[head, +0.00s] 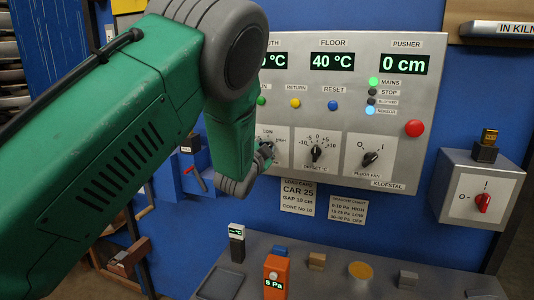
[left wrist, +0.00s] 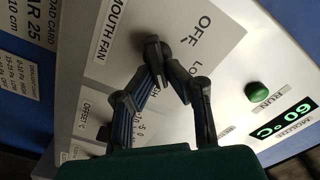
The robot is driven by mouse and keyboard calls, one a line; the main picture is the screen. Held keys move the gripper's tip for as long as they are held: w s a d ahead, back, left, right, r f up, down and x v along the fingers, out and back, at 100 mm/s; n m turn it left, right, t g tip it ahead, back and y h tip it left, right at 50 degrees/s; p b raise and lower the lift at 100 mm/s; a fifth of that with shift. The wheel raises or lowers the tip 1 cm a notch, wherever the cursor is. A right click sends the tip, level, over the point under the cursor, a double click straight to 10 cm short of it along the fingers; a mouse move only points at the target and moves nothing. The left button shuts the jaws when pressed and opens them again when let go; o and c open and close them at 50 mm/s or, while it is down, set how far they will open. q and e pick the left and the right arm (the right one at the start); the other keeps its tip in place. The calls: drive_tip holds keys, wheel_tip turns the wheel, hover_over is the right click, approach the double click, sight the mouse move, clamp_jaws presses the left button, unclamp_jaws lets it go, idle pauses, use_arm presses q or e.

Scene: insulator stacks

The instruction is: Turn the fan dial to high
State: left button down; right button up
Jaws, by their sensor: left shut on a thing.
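The mouth fan dial (left wrist: 158,50) is a dark knob on a pale plate of the control panel. My left gripper (left wrist: 165,65) is shut on the dial, one finger on each side. In the head view my left gripper (head: 264,155) reaches the lower left of the panel, and my green arm hides much of that plate. The dial's pointer cannot be read clearly. My right gripper is not in view.
A draught card (head: 347,208) hangs below. An orange gauge (head: 277,275) reads 5 Pa on the grey shelf (head: 330,285). A red switch (head: 483,202) stands right.

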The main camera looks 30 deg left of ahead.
use_arm(q)
drive_tip(key=shift+d+f+m+b, duration=0.1)
drive_tip(key=shift+f+m+b, duration=0.15)
drive_tip(key=shift+m, duration=0.3)
drive_tip(key=shift+f+m+b, duration=0.15)
drive_tip(key=shift+m+b, duration=0.15)
drive_tip(key=shift+m, duration=0.25)
drive_tip(key=c, duration=1.7)
unclamp_jaws()
drive_tip(key=shift+c, duration=0.2)
drive_tip(key=shift+o, duration=0.7)
drive_tip(key=shift+w, duration=0.1)
drive_tip(key=shift+r, duration=0.1)
drive_tip(key=v, duration=1.2)
